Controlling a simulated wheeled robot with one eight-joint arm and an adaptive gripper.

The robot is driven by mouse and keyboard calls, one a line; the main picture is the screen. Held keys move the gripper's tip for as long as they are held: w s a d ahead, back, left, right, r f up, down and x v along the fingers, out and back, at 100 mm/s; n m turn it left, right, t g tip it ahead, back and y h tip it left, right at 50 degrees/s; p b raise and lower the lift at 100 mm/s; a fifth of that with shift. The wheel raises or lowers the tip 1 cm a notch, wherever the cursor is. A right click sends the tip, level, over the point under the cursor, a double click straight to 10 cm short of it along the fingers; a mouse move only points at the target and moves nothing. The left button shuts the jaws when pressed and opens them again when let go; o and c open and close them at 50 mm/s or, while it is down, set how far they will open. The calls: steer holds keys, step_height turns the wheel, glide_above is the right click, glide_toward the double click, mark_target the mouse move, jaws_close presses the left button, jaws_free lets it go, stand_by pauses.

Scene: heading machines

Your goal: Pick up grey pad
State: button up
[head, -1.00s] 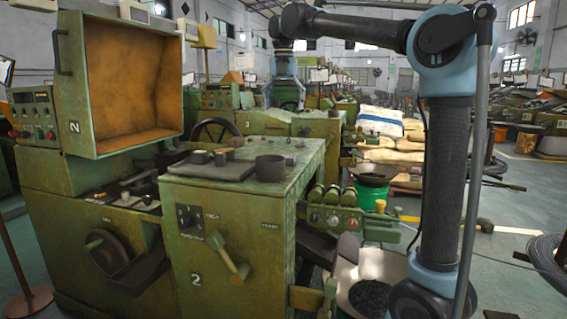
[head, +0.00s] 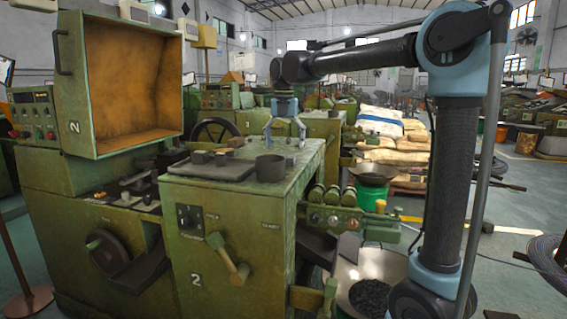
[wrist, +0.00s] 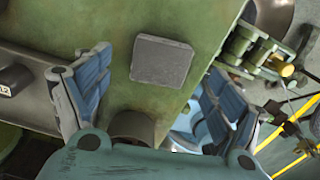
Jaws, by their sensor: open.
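The grey pad (wrist: 161,61) is a flat, square, bare plate lying on the green machine top (wrist: 205,25) in the wrist view. My gripper (wrist: 157,70) is open and empty, its blue fingers spread to the left and right of the pad, apart from it. In the head view my gripper (head: 285,143) points down above the far right part of the machine top. The pad is hard to make out there. A dark round cup (head: 270,168) stands near it; the cup also shows in the wrist view (wrist: 132,125), below the pad.
Green-capped valves (head: 325,195) stick out to the right, beyond the top's edge. A raised box-shaped hood (head: 140,85) stands at the left.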

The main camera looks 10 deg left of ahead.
mark_target(285, 156)
steer(key=shift+s+d+f, duration=0.1)
steer(key=shift+f, duration=1.7)
steer(key=c, duration=1.1)
step_height(285, 156, up, 10)
steer(key=shift+r, duration=0.1)
steer(key=shift+o, duration=0.4)
